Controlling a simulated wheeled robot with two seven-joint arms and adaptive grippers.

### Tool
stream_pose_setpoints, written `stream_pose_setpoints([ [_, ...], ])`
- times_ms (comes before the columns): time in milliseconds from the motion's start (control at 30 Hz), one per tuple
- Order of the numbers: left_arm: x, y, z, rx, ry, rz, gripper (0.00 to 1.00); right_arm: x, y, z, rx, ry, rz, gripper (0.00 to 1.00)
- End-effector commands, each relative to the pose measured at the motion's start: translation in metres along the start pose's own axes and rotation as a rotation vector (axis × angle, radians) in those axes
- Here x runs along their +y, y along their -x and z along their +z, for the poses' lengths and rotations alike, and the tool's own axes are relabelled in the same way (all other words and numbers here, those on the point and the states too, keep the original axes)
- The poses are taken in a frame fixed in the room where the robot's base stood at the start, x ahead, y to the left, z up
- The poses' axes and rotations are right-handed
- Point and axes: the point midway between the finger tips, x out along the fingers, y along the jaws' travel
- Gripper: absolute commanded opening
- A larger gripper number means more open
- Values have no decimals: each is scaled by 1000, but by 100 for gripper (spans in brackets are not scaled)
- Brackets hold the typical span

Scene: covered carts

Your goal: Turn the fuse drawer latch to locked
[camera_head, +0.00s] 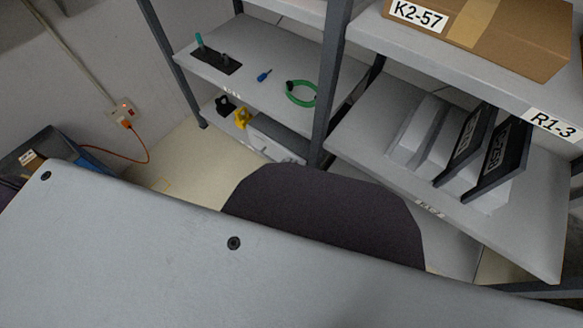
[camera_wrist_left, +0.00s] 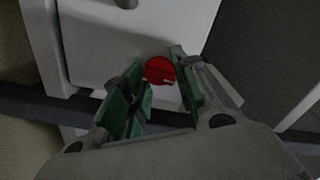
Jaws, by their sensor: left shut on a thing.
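The red round latch (camera_wrist_left: 159,70) shows in the left wrist view on the lower part of a pale drawer front (camera_wrist_left: 95,45). My left gripper (camera_wrist_left: 160,75) has green-padded fingers on either side of the latch and is shut on it. The fingers cover the latch's edges, and I cannot tell its turned position. A grey knob (camera_wrist_left: 126,3) stands out at the top of the pale front. In the head view the latch and both grippers are not visible. My right gripper is in neither view.
A broad grey top (camera_head: 130,260) fills the front of the head view. Behind it is a dark rounded panel (camera_head: 325,215). Grey shelves (camera_head: 265,50) hold a green cable loop (camera_head: 301,94), binders (camera_head: 500,155) and a cardboard box (camera_head: 510,35). Bare floor (camera_head: 185,160) shows at left.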

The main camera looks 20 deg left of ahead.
Motion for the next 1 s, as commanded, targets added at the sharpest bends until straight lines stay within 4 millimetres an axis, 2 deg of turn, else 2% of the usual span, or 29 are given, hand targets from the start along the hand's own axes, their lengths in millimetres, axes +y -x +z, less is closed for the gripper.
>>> stream_pose_setpoints([
  [300, 0, 0, 2, -3, 115, 1, 5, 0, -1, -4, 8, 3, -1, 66],
  [767, 0, 0, 2, -3, 133, 1, 5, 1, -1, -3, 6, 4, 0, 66],
  [800, 0, 0, 2, -3, 133, 1, 30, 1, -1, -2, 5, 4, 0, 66],
  [967, 0, 0, 1, -2, 132, 1, 50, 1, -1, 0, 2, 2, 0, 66],
  [1000, 0, 0, 1, -2, 132, 1, 50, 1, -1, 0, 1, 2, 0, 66],
])
